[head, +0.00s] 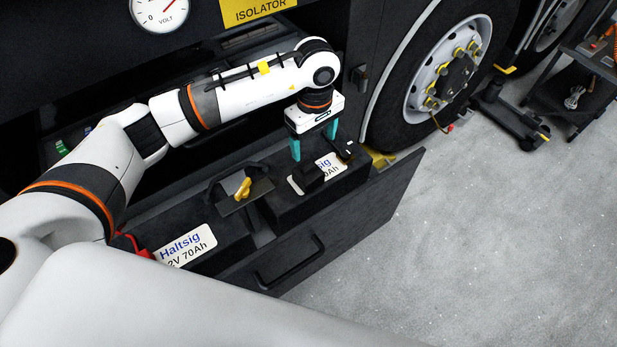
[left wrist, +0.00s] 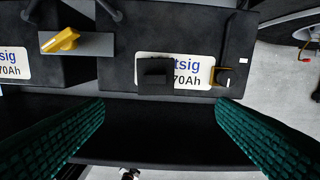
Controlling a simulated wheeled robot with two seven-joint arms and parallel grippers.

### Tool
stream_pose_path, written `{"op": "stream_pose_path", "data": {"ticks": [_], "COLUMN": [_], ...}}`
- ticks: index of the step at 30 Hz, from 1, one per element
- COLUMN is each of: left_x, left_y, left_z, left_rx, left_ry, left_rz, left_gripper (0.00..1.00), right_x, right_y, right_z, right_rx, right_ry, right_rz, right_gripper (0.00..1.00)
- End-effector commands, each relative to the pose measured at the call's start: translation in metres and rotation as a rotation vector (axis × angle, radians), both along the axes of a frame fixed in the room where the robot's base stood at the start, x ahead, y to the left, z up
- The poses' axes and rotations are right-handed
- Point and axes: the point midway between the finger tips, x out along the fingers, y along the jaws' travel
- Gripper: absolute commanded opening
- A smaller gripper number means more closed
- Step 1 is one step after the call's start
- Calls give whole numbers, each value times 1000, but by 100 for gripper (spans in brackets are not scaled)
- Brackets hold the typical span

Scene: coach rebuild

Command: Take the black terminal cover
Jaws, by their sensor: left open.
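The black terminal cover (head: 308,176) is a small dark block on top of the right-hand battery (head: 290,205), in front of its white label. In the left wrist view the cover (left wrist: 155,71) sits near the middle, partly over the label. My left gripper (head: 314,146) is above that battery, with its teal fingers pointing down and apart. In the left wrist view the left gripper (left wrist: 160,118) is open and empty, and the cover lies ahead of the fingertips, roughly centred between them. My right gripper is in neither view.
A yellow isolator key (head: 243,188) stands between the two batteries.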

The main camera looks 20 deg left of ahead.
Motion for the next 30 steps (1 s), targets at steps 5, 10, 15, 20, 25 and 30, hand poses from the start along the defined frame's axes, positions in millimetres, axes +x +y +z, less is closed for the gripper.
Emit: {"op": "stream_pose_path", "data": {"ticks": [5,10,15,20,25,30], "left_x": [0,-2,-1,-1,-2,-2], "left_y": [0,0,0,1,7,12], "left_z": [-20,-40,-69,-83,-98,-124], "left_rx": [-1,0,-1,-1,0,-2], "left_ry": [1,6,6,2,6,4], "left_rz": [1,2,2,1,3,1], "left_gripper": [80,80,80,80,80,80], "right_x": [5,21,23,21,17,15], "right_y": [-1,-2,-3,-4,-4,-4], "right_z": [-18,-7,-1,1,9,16], "right_rx": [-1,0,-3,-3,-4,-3], "right_ry": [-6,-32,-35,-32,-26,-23], "right_rz": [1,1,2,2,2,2], "right_gripper": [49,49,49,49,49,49]}}
